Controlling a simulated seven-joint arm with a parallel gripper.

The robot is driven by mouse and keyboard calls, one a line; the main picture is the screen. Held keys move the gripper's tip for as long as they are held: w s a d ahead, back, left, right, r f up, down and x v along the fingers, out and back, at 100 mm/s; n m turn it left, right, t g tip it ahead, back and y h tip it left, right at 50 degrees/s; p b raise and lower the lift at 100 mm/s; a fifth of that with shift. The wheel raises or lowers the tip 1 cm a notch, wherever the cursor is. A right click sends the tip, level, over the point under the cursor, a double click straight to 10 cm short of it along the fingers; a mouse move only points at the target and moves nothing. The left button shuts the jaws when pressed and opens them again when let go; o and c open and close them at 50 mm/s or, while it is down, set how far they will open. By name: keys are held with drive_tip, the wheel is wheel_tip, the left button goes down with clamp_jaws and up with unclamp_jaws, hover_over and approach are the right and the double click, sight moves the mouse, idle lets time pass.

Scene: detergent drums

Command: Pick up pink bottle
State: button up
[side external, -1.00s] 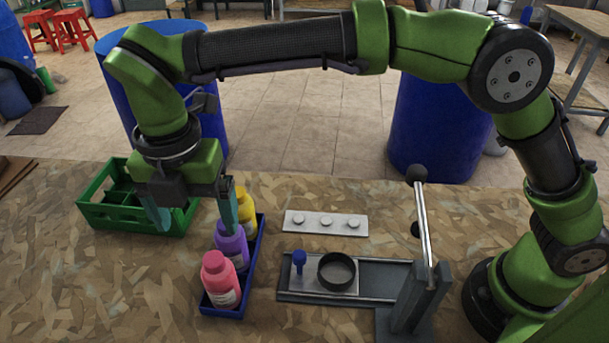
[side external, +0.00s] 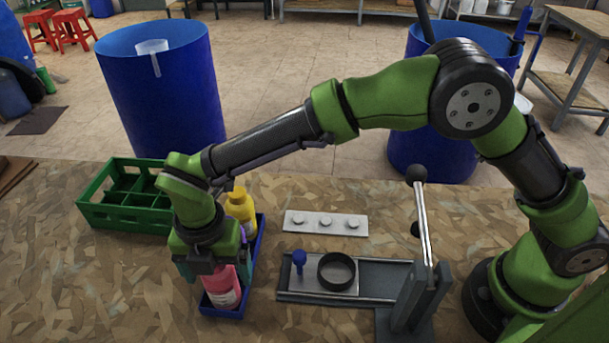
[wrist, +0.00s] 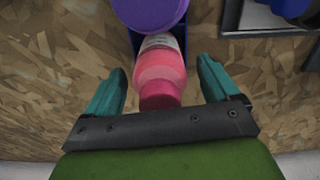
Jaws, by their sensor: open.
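The pink bottle (side external: 222,288) stands at the near end of a narrow blue tray (side external: 257,262), partly covered by my gripper in the side view. In the wrist view the pink bottle (wrist: 160,75) lies between my two teal fingers. My gripper (wrist: 160,85) is open, with a finger on each side of the bottle and visible gaps on both sides. In the side view my gripper (side external: 208,272) is low over the near end of the tray. I cannot tell how deep the fingers reach.
A purple bottle (wrist: 148,12) stands beside the pink one, and a yellow bottle (side external: 240,204) is at the tray's far end. A green crate (side external: 100,215) stands at left. A white plate with knobs (side external: 326,222) and a metal lever fixture (side external: 385,285) are at right.

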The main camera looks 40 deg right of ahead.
wheel_tip(320, 180, down, 2)
drive_tip(key=shift+f, duration=0.1)
drive_tip(key=c, duration=1.3)
